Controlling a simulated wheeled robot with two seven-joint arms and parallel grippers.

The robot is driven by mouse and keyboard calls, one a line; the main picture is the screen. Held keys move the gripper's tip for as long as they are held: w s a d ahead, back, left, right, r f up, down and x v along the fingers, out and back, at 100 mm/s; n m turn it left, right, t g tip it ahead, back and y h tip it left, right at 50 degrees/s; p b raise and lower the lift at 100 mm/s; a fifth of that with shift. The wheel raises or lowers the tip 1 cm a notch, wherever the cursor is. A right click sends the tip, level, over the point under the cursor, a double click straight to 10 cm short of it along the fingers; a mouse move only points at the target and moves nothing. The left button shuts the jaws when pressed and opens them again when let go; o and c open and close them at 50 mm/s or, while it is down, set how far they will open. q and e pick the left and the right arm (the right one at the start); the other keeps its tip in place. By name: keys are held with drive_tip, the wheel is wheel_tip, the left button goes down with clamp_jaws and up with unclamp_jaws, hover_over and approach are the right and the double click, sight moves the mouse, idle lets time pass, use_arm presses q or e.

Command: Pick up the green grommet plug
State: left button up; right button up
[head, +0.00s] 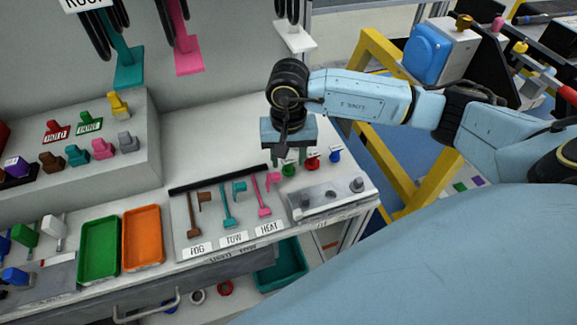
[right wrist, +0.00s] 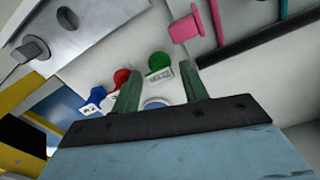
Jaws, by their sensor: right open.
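The green grommet plug (head: 289,171) stands on the pale counter, at the left end of a short row of plugs. It also shows in the right wrist view (right wrist: 159,62), just beyond the fingertips and roughly between them, with a small label in front of it. My right gripper (head: 289,158) points down over the plug, fingers apart and empty. In the right wrist view its two green-grey fingers (right wrist: 160,80) stand either side of the line to the plug. I cannot tell the exact height gap. My left gripper is not in view.
A red plug (head: 313,163) and a blue plug (head: 335,156) stand close by on the right. A metal plate (head: 328,196) lies in front. Hanging tools, including a pink one (head: 262,195), are to the left. Green (head: 99,250) and orange (head: 143,237) trays lie farther left.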

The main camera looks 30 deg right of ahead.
wheel_tip(320, 180, down, 3)
drive_tip(key=shift+r, duration=0.2)
drive_tip(key=shift+f, duration=0.1)
drive_tip(key=shift+c, duration=1.4)
drive_tip(key=c, duration=0.5)
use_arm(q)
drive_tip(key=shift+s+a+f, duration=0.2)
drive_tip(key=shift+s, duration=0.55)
use_arm(e)
drive_tip(key=shift+o, duration=0.2)
